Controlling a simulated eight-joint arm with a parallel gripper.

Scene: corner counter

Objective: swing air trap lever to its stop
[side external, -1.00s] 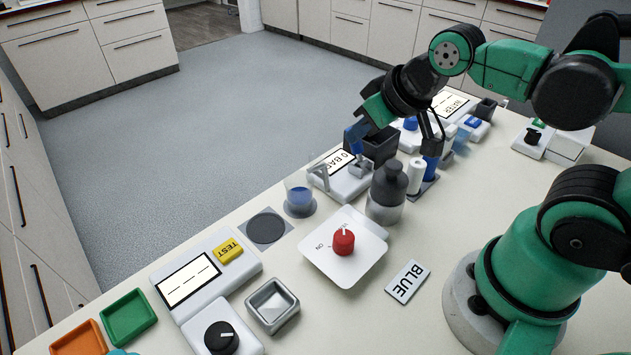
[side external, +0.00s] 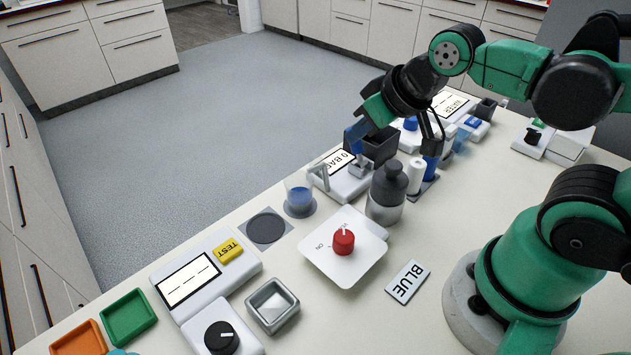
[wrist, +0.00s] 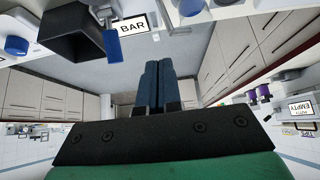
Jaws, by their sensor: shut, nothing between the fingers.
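A pressure unit (side external: 345,182) with a "0 BAR" screen stands at the far edge of the counter. An upright lever with a blue grip (side external: 356,132) rises at it, beside a dark open box (side external: 379,147); I take this to be the air trap lever. In the wrist view the blue grip (wrist: 113,46) hangs beside the BAR screen, left of my fingers. My gripper (side external: 434,150) is right of the lever and apart from it. In the wrist view my gripper (wrist: 152,64) has its two blue fingers together, with nothing between them.
A grey bottle (side external: 387,190), a white cylinder (side external: 415,176) and a blue cylinder (side external: 430,169) stand close to my gripper. A beaker of blue liquid (side external: 299,198) and a red-knob plate (side external: 344,242) are nearer the camera. The front right counter is mostly clear.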

